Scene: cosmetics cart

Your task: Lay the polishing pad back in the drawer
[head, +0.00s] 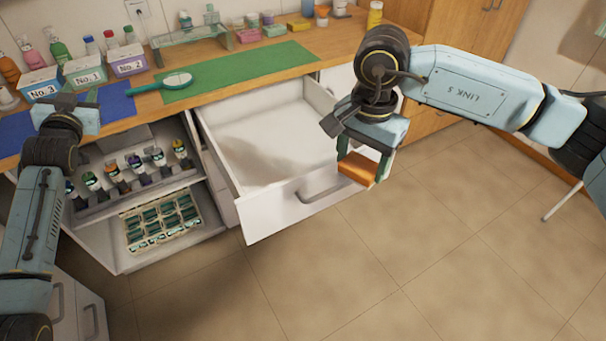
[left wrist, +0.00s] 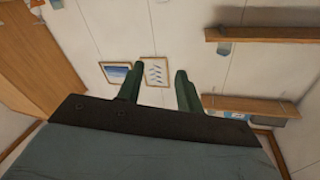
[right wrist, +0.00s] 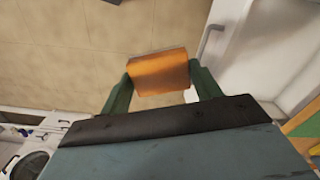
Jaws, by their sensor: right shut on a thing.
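The polishing pad is an orange block (head: 357,169) held between the fingers of my right gripper (head: 366,160). It also shows in the right wrist view (right wrist: 158,73), gripped at both ends. The pad is just outside the right front corner of the open white drawer (head: 275,137), near the drawer's front panel and above the floor. The drawer is pulled out below the counter and looks empty. My left gripper (head: 66,108) is over the left part of the counter. In the left wrist view its two green fingers (left wrist: 158,88) stand apart with nothing between them.
A green mat (head: 245,72) with a green hand mirror (head: 174,81) lies on the counter behind the drawer. Numbered boxes (head: 83,71) and bottles stand at the left. An open shelf with small bottles and a tray (head: 163,222) is left of the drawer. The floor in front is clear.

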